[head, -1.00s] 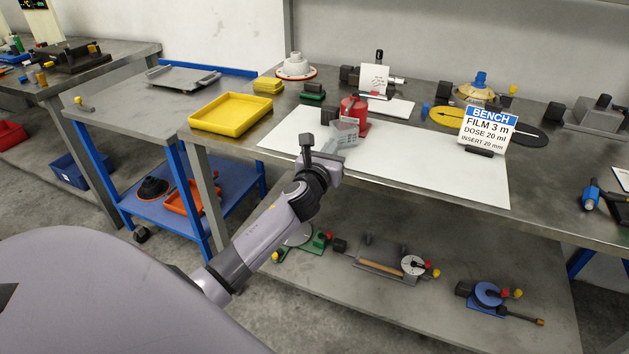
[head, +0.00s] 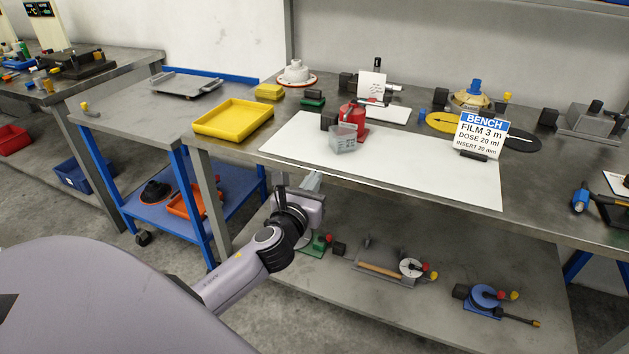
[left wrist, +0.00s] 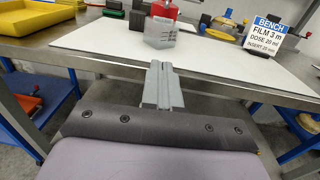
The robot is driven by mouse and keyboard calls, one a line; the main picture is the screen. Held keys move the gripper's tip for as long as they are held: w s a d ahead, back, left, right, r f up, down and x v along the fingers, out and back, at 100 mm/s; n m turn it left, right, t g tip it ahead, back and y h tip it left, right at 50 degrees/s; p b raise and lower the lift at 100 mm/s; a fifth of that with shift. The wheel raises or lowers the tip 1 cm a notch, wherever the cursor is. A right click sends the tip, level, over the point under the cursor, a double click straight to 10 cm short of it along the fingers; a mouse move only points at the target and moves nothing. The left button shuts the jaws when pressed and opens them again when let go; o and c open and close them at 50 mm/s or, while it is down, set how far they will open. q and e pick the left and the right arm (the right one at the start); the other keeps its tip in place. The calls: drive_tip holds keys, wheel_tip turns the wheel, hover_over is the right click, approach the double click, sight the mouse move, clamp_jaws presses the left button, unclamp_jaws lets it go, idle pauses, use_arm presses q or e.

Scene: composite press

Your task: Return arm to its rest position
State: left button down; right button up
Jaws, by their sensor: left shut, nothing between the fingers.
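My left arm reaches in from the lower left in the head view. My left gripper (head: 313,181) is in front of the bench's front edge, below the white sheet (head: 405,169). In the left wrist view its grey fingers (left wrist: 162,88) are together with nothing between them, pointing at the bench edge. A clear cup (head: 342,140) stands on the white sheet beside a red container (head: 353,115), apart from the gripper. My right gripper is in neither view.
The bench (head: 545,203) holds a yellow tray (head: 232,117), a bench sign (head: 482,136) and several fixtures. A lower shelf (head: 360,300) carries several tools beneath. A blue-framed cart (head: 135,115) stands to the left. Open floor lies before the bench.

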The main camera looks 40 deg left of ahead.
use_arm(q)
drive_tip(key=shift+s, duration=0.2)
drive_tip(key=s+d+f+n+g+h, duration=0.2)
drive_tip(key=s+d+f+n, duration=0.3)
drive_tip(key=n, duration=0.5)
drive_tip(key=s+d+f+n+g+h+p, duration=0.1)
drive_tip(key=s+d+f+n, duration=0.4)
drive_tip(key=s+n, duration=0.5)
drive_tip(key=s+d+f+n+g+h+p, duration=0.1)
drive_tip(key=s+d+f+n+g+h, duration=0.2)
drive_tip(key=s+f+n, duration=0.5)
drive_tip(key=d+n+h, duration=0.1)
drive_tip(key=d+n, duration=0.1)
drive_tip(key=shift+d+f+n+g, duration=0.3)
drive_tip(key=shift+d+g, duration=0.05)
drive_tip(key=shift+g, duration=0.05)
